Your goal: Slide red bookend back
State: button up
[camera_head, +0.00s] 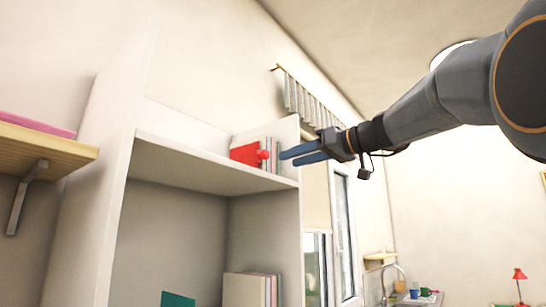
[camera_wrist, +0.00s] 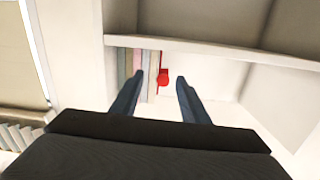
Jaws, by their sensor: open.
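In the wrist view the bookend (camera_wrist: 163,76) shows small and red between my fingertips, beside the books (camera_wrist: 139,62). My gripper (camera_head: 303,154) is open and empty, just to the right of the books in the head view. In the wrist view my gripper (camera_wrist: 160,78) points toward the shelf, with the bookend beyond its fingers.
The bookcase's right side panel (camera_head: 291,130) stands close to my fingers. More books (camera_head: 249,289) and a green item (camera_head: 178,300) are in the lower compartment. A wooden wall shelf (camera_head: 45,145) is at left. The upper shelf left of the bookend is clear.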

aim_at(267, 154)
jog(key=shift+n+y, duration=0.3)
jog(key=shift+n, duration=0.1)
jog(key=w+a+r+p, duration=0.2)
jog(key=a, duration=0.1)
jog(key=w+a+r+p, duration=0.1)
jog(key=a, duration=0.1)
jog(key=shift+a, duration=0.2)
jog(key=shift+w+a+f+p, duration=0.15)
jog(key=shift+w+a+p, duration=0.3)
jog(key=shift+w+a, duration=0.05)
grip_shut()
